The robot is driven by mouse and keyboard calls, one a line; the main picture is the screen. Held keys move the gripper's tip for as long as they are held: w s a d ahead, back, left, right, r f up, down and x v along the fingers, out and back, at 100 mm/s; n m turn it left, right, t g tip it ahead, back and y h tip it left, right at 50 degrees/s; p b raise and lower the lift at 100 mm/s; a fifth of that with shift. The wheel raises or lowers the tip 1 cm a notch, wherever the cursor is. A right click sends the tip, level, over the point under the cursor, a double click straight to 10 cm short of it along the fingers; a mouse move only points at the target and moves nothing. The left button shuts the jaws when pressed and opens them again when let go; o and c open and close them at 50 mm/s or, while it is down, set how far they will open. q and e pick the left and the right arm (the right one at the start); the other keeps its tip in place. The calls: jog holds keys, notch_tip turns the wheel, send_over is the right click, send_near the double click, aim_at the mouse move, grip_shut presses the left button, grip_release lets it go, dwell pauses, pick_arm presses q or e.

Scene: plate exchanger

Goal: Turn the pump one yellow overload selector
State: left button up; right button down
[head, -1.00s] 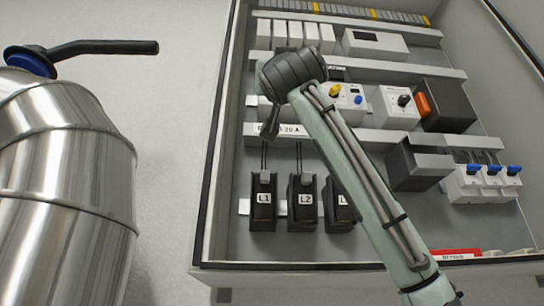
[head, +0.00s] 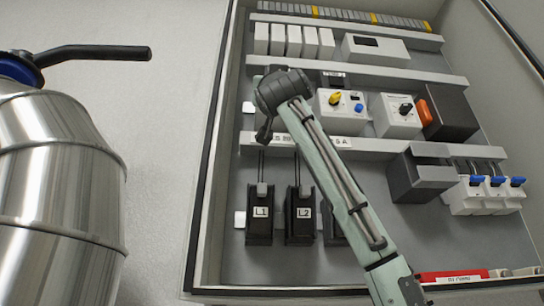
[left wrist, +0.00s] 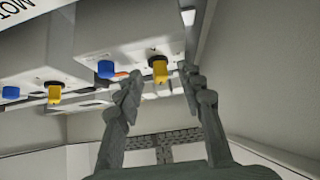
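In the left wrist view, a yellow selector (left wrist: 158,68) sticks out of the nearer white unit (left wrist: 135,35), beside a blue knob (left wrist: 106,69). My left gripper (left wrist: 162,78) is open and empty. Its two fingers are apart, and the nearer yellow selector shows beyond and between their tips, with no contact visible. A second yellow selector (left wrist: 55,94) is on a unit farther left. In the head view, a white unit (head: 342,113) with a yellow selector (head: 335,98) shows right of my arm; my arm's dark end covers the spot to its left. My right gripper is not in view.
The units sit in an open cabinet with a raised frame (head: 210,150). Black blocks marked L1 (head: 260,225) and L2 (head: 300,222) are below. A metal tank (head: 55,190) stands left.

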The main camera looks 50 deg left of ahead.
pick_arm(q)
grip_shut()
dwell(0.9)
dwell(0.5)
grip_release()
jog(key=v, duration=1.2)
